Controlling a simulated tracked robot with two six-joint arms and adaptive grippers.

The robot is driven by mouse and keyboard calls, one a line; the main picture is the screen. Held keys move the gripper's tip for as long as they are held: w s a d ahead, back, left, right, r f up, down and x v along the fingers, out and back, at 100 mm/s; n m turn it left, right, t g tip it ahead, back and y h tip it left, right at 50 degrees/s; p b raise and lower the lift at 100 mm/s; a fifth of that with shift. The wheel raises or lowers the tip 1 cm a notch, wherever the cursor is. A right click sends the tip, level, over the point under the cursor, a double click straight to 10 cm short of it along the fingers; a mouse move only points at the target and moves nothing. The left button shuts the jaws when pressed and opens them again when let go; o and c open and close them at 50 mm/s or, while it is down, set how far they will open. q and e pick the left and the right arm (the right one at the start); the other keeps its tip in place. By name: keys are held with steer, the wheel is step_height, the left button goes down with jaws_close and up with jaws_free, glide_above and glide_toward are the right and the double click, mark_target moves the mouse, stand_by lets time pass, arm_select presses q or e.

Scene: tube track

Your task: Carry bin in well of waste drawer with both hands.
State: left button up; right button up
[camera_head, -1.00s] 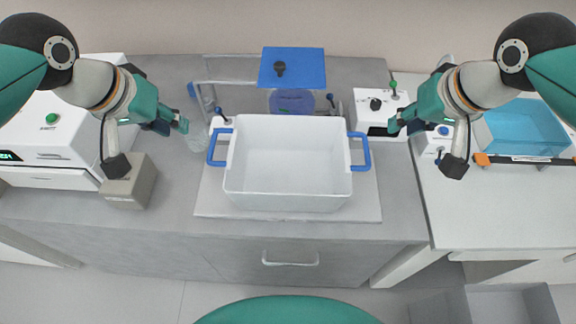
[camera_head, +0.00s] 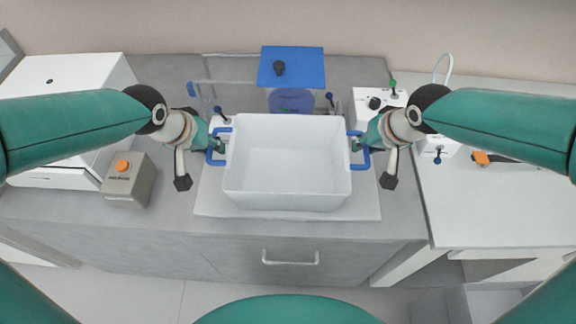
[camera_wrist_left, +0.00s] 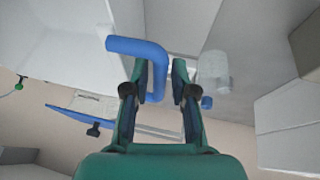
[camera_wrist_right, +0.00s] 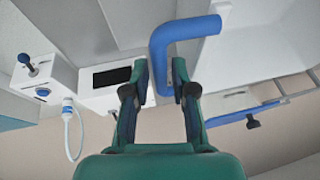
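The white bin (camera_head: 288,160) stands upright on a pale board on the counter, with a blue handle at each side. My left gripper (camera_head: 218,146) is at the left handle (camera_head: 212,160). In the left wrist view its fingers (camera_wrist_left: 158,72) are apart, with the handle's bar (camera_wrist_left: 155,75) between them, close to one finger. My right gripper (camera_head: 358,143) is at the right handle (camera_head: 364,158). In the right wrist view its fingers (camera_wrist_right: 160,72) are apart, with the handle's bar (camera_wrist_right: 160,60) between them. The waste drawer is not clearly identifiable; a grey front with a pull handle (camera_head: 290,262) is below the bin.
A blue panel (camera_head: 292,68) with a black knob stands behind the bin. A grey box with an orange button (camera_head: 122,166) is at the left. A white device (camera_head: 378,108) is at the back right. The right white tabletop (camera_head: 480,215) is mostly clear.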

arm_select(q)
steer(key=shift+w+d+f, duration=0.1)
steer(key=shift+f, duration=0.25)
arm_select(e)
steer(key=shift+w+f, duration=0.1)
steer(key=shift+f, duration=0.2)
arm_select(q)
jaws_close()
arm_select(e)
jaws_close()
arm_select(q)
steer(key=shift+r, duration=0.1)
